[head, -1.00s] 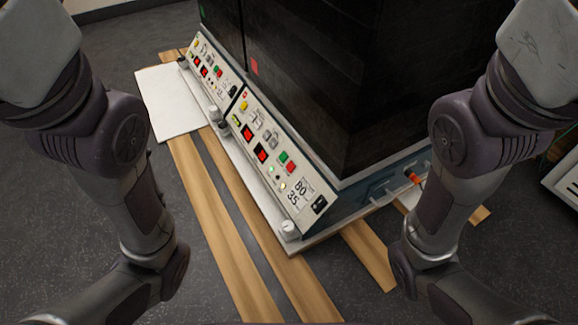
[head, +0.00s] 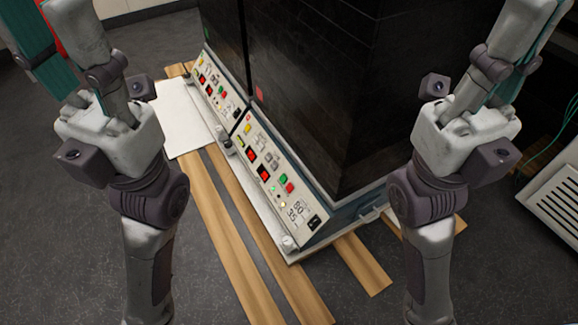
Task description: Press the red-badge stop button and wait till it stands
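The near shaker cabinet (head: 315,110) is black and carries a red badge (head: 260,93). Its sloped control panel (head: 278,205) faces left and down. On it, a red button (head: 290,187) sits beside a green button (head: 284,178), with nothing touching it. Two red displays (head: 251,153) sit higher on the panel. A green lamp (head: 273,188) and a yellowish lamp (head: 283,205) look lit, near printed 80 and 35. My two arms stand on either side of the cabinet, reaching up past the top edge. I see no gripper fingers in the frame.
A second panel (head: 215,85) belongs to the farther cabinet, which has a green badge (head: 207,33). A white board (head: 185,118) lies left of it. Wooden planks (head: 235,235) run under the machines. Grey floor is open at left. A white vented unit (head: 555,200) stands at right.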

